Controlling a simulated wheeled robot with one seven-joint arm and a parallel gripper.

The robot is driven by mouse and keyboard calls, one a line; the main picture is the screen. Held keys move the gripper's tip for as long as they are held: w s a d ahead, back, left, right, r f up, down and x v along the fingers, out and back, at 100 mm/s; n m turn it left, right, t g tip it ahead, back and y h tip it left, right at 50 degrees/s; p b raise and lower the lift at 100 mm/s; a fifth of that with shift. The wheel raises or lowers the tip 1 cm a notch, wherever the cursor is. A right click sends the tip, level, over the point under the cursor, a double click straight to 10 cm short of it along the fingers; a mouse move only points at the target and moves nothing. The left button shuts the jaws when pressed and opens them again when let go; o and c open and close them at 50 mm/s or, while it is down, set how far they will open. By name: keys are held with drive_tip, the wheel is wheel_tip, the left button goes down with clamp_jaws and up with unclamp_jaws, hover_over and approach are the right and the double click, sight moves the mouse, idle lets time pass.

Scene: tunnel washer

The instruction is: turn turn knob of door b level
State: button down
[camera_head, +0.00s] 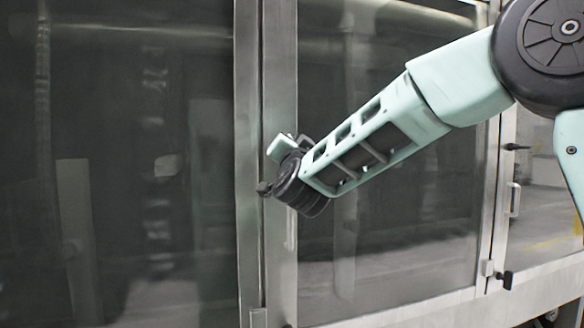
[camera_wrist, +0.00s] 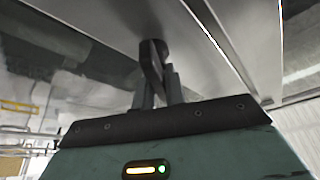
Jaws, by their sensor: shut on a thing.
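My gripper (camera_head: 270,186) is at the steel frame (camera_head: 280,90) between two large glass panels, with my arm reaching in from the right. In the wrist view, my gripper's fingers (camera_wrist: 157,88) are closed around a dark turn knob (camera_wrist: 152,52) that sits against the metal frame. The knob is slanted in that view, and its lower part is hidden between the fingers. In the head view, my wrist and gripper hide most of the knob. No label shows which door is door b.
A glass panel (camera_head: 120,160) fills the left, and another glass panel (camera_head: 400,230) lies behind my arm. At the right, another door has a bar handle (camera_head: 514,200), a black upper knob (camera_head: 515,147) and a black lower knob (camera_head: 507,280).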

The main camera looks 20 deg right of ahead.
drive_tip(key=m+b, duration=0.1)
drive_tip(key=m, duration=0.1)
drive_tip(key=m+g+h+b, duration=0.1)
drive_tip(key=m, duration=0.1)
drive_tip(key=f+m+g+b, duration=0.1)
drive_tip(key=m+b, duration=0.1)
drive_tip(key=m, duration=0.1)
drive_tip(key=shift+h, duration=0.4)
drive_tip(key=m+g, duration=0.1)
drive_tip(key=m, duration=0.1)
drive_tip(key=m+g, duration=0.1)
drive_tip(key=m, duration=0.2)
drive_tip(key=shift+m+g+b, duration=0.3)
drive_tip(key=shift+b, duration=0.1)
drive_tip(key=shift+a, duration=0.1)
drive_tip(key=c, duration=1.5)
unclamp_jaws()
drive_tip(key=shift+w+a, duration=0.1)
drive_tip(key=b+v, duration=0.4)
drive_tip(key=v, duration=1.3)
drive_tip(key=shift+s+b, duration=0.25)
drive_tip(key=shift+b, duration=0.05)
